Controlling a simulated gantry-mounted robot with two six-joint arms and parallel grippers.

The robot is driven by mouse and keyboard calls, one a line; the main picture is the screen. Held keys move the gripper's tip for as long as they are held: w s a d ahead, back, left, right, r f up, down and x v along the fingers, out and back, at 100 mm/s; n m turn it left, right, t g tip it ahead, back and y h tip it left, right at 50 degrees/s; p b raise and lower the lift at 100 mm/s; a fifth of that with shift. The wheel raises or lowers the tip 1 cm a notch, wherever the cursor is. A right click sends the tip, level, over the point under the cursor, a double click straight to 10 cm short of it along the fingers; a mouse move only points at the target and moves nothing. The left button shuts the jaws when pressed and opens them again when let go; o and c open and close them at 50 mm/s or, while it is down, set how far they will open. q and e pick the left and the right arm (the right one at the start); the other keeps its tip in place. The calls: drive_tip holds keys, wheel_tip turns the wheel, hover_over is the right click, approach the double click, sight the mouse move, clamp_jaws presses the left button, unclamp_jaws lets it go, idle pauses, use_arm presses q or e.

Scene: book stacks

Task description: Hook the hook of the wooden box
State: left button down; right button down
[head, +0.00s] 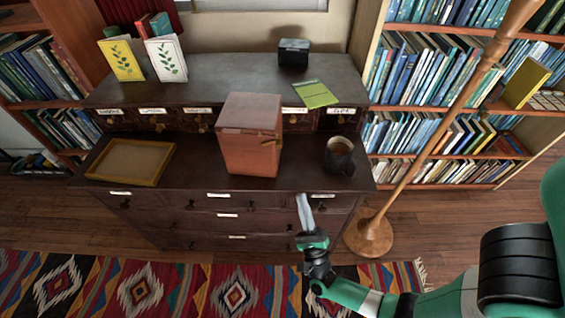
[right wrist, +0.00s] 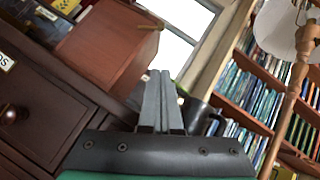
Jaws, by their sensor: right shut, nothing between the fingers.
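The wooden box (head: 250,140) is reddish-brown and stands upright on the dark dresser's lower top. A small brass-coloured hook (head: 268,134) shows on its right side near the lid line. In the right wrist view the box (right wrist: 105,45) is at upper left, with the small hook (right wrist: 148,27) near its top edge. My right gripper (head: 301,198) is shut and empty, in front of the dresser drawers, below and to the right of the box and apart from it. Its closed fingers also show in the right wrist view (right wrist: 160,75). My left gripper is not in view.
A dark mug (head: 340,157) stands right of the box, and a wooden tray (head: 131,163) lies to its left. A green booklet (head: 315,94) lies on the raised shelf behind. A wooden lamp pole (head: 430,140) stands right of the dresser (head: 215,200).

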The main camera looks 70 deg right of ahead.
drive_tip(key=shift+s+a, duration=0.1)
drive_tip(key=p, duration=0.2)
approach(282, 144)
drive_tip(key=shift+d+f+x, duration=0.15)
drive_tip(key=shift+f+x, duration=0.05)
drive_tip(key=shift+x, duration=0.8)
drive_tip(key=shift+d+f+x, duration=0.15)
drive_tip(key=shift+x, duration=0.9)
drive_tip(key=shift+d+f+x, duration=0.15)
drive_tip(key=shift+f+x, duration=0.05)
drive_tip(key=shift+x, duration=0.8)
drive_tip(key=shift+r, duration=0.1)
drive_tip(key=shift+r+n+y+p, duration=0.1)
drive_tip(key=shift+n+y+p, duration=0.25)
drive_tip(key=shift+n, duration=0.25)
